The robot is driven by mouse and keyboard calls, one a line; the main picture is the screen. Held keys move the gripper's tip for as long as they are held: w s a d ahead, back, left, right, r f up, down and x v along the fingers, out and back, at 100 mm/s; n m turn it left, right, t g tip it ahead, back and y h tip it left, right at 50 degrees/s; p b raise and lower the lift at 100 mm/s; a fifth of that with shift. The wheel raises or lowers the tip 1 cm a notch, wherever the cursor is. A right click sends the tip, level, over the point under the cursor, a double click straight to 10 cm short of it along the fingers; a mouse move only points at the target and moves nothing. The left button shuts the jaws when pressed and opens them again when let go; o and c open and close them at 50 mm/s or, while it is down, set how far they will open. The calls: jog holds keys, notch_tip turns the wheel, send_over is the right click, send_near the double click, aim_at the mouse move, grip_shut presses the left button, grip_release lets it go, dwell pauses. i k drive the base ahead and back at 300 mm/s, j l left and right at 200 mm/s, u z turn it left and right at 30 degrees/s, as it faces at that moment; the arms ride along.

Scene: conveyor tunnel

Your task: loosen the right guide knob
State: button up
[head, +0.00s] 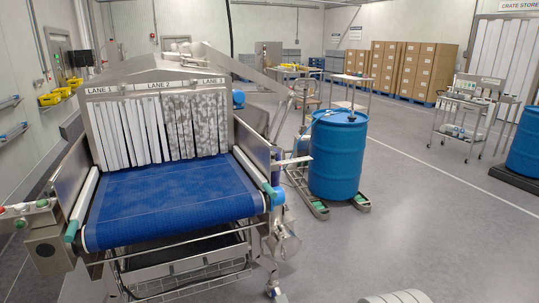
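The conveyor's blue belt (170,190) runs out of a steel tunnel with hanging strip curtains. A white guide rail (250,167) runs along the belt's right side and ends in a teal piece (268,187) at the front right corner. A blue part (278,197) sits just beside that end. I cannot tell at this size which of these is the right guide knob. The left guide rail (87,196) ends in a similar teal piece (71,231). My gripper is not in view.
A control box with buttons (30,212) stands at the front left corner. A blue drum (338,152) on a green-footed base stands right of the conveyor. A steel cart (470,112) is farther right. The floor (430,220) at the front right is mostly clear.

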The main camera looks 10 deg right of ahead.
aim_at(274, 155)
jog(key=i+l+u, duration=0.15)
jog(key=i, duration=0.3)
jog(key=i+l+u, duration=0.1)
jog(key=i, duration=0.35)
jog(key=i+l+u, duration=0.1)
jog(key=l, duration=0.35)
jog(key=i+l, duration=0.15)
jog(key=l, duration=0.25)
jog(key=i+l+u, duration=0.15)
jog(key=l, duration=0.75)
jog(key=i+u, duration=0.05)
